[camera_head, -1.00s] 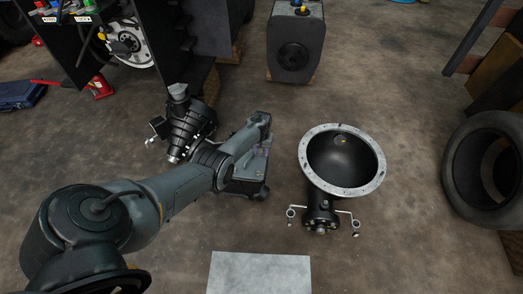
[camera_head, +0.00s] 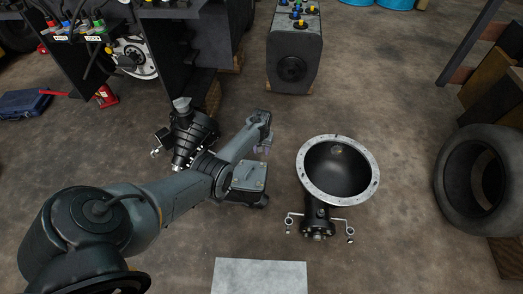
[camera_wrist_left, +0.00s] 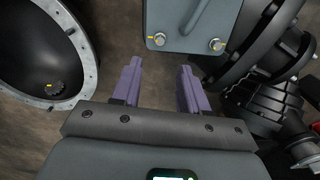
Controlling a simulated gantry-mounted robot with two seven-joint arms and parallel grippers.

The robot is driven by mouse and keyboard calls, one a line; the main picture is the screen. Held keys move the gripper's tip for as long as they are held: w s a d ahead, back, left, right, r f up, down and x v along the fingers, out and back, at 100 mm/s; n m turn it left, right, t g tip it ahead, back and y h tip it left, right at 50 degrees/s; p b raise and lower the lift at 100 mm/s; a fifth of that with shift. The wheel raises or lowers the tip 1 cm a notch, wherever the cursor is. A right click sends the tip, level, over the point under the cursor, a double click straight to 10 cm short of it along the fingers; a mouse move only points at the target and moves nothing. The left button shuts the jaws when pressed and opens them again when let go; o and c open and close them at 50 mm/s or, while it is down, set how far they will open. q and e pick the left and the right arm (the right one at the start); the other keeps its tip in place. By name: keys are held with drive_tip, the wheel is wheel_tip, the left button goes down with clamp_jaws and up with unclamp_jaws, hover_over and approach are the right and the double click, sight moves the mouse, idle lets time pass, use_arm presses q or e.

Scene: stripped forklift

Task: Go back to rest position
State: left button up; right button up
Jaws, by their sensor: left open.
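My left arm comes in from the left in the head view, bent over the floor. Its gripper (camera_head: 263,150) hangs below the wrist, small and partly hidden there. In the left wrist view the two purple fingers (camera_wrist_left: 160,86) are apart with nothing between them. A grey box with bolts (camera_wrist_left: 190,25) lies beyond the fingertips; in the head view this box (camera_head: 249,178) sits beside my forearm. A black bell-shaped housing with a pale flange (camera_head: 338,170) stands to the gripper's right. My right gripper is not in view.
A black ribbed part (camera_head: 191,137) stands behind my forearm, close by. A dark grey block (camera_head: 294,62) stands at the back. Tyres (camera_head: 481,180) are at the right, and a pale plate (camera_head: 260,277) lies in front. The floor between housing and tyres is clear.

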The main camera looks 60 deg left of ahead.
use_arm(q)
drive_tip(key=shift+r, duration=0.35)
